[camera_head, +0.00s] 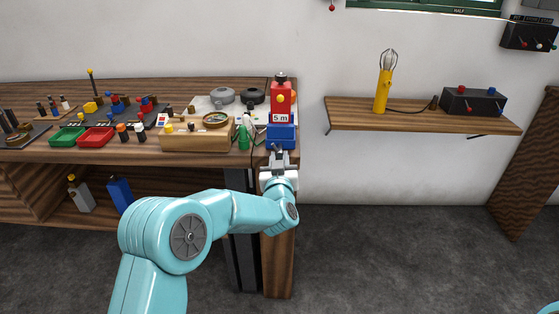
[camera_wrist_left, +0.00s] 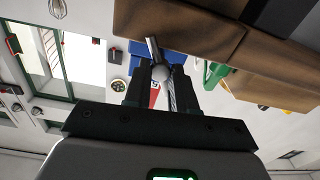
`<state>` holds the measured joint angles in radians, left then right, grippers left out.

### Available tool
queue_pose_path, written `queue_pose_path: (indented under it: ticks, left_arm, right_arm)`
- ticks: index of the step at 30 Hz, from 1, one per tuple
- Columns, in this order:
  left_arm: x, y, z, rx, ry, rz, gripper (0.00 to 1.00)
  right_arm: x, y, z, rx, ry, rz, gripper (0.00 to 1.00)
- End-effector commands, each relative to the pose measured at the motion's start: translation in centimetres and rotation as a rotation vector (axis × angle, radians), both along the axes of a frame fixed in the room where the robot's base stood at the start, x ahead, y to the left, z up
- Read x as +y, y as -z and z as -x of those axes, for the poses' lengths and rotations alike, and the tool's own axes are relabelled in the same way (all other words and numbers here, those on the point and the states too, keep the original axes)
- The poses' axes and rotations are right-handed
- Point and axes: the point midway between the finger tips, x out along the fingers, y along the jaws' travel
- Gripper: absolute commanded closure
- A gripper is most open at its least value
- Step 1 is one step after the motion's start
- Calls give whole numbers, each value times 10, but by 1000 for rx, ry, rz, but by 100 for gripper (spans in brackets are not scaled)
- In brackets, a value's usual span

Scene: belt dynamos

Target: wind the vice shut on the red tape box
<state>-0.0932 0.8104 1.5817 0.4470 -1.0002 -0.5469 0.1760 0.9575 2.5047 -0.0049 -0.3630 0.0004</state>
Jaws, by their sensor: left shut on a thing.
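The red tape box (camera_head: 281,100), with a yellow dot and a white "5 m" label, stands upright at the top of the blue vice (camera_head: 282,132) at the bench's right end. Whether the jaws touch it I cannot tell. My left gripper (camera_head: 279,160) is in front of and below the vice. In the left wrist view, my left gripper (camera_wrist_left: 160,92) is shut on the vice's metal handle (camera_wrist_left: 153,48), whose ball end shows between the fingers. Parts of the blue vice (camera_wrist_left: 137,59) and the red tape box (camera_wrist_left: 154,95) show behind. My right gripper is out of view.
A wooden block with a round dial (camera_head: 197,138) and a green bottle (camera_head: 243,137) stand left of the vice. Red (camera_head: 96,137) and green trays sit farther left. A wall shelf (camera_head: 425,114) holds a yellow lamp (camera_head: 383,90). The space between bench and shelf is clear.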

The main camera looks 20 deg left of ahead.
Motion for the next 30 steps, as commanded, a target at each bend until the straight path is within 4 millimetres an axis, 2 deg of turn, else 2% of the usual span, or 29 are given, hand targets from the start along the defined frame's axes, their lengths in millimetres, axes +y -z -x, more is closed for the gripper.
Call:
queue_pose_path:
  ticks: [9,23,24,27,30]
  left_arm:
    - [0,1,0,29,1,-95,100]
    - [0,1,0,32,1,-105,100]
    - [0,1,0,32,1,-105,65]
    - [0,1,0,32,1,-104,34]
    - [0,1,0,31,1,-105,34]
  right_arm:
    - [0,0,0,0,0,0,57]
    - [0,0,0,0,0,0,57]
    - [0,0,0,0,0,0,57]
    - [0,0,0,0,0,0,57]
    - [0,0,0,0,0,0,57]
